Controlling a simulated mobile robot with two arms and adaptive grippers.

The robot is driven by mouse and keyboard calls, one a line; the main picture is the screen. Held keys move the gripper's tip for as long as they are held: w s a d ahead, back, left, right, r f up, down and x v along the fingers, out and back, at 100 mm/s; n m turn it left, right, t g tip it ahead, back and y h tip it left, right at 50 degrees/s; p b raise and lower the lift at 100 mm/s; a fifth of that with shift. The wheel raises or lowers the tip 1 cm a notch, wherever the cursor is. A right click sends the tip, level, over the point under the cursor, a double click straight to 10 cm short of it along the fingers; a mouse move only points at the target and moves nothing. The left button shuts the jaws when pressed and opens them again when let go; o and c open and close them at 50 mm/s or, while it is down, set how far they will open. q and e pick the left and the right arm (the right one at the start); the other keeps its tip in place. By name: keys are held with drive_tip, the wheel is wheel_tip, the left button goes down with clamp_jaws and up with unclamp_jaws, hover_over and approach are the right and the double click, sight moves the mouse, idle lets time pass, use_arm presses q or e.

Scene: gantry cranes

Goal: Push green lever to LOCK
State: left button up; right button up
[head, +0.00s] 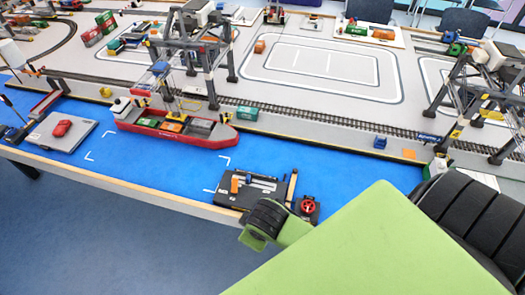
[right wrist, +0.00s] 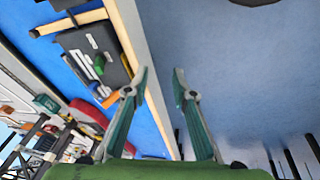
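The dark control panel (head: 225,200) sits at the front edge of the blue table; it also shows in the right wrist view (right wrist: 79,42). The green lever (right wrist: 98,64) stands on it in the right wrist view, beside pale slots; I cannot make it out in the head view. An orange lever (right wrist: 110,99) is near the panel's end. No LOCK label is legible. My right gripper (right wrist: 160,75) is open and empty, its fingers beside the table edge and apart from the lever. My left gripper is not in view.
A red handwheel (head: 308,206) is at the panel's right end. A red ship (head: 180,138) lies on the blue surface behind, below a gantry crane (head: 185,50). A grey platform with a red car (head: 62,128) is at left. Open floor (head: 90,240) lies in front.

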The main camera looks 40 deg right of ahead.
drive_tip(key=w+d+r+n+h, duration=0.3)
drive_tip(key=w+d+r+h, duration=0.1)
drive_tip(key=w+d, duration=0.25)
drive_tip(key=p+x, duration=0.1)
drive_tip(key=x, duration=0.7)
drive_tip(key=w+a+p+x, duration=0.1)
drive_tip(key=x, duration=0.4)
drive_tip(key=shift+p, duration=0.35)
clamp_jaws()
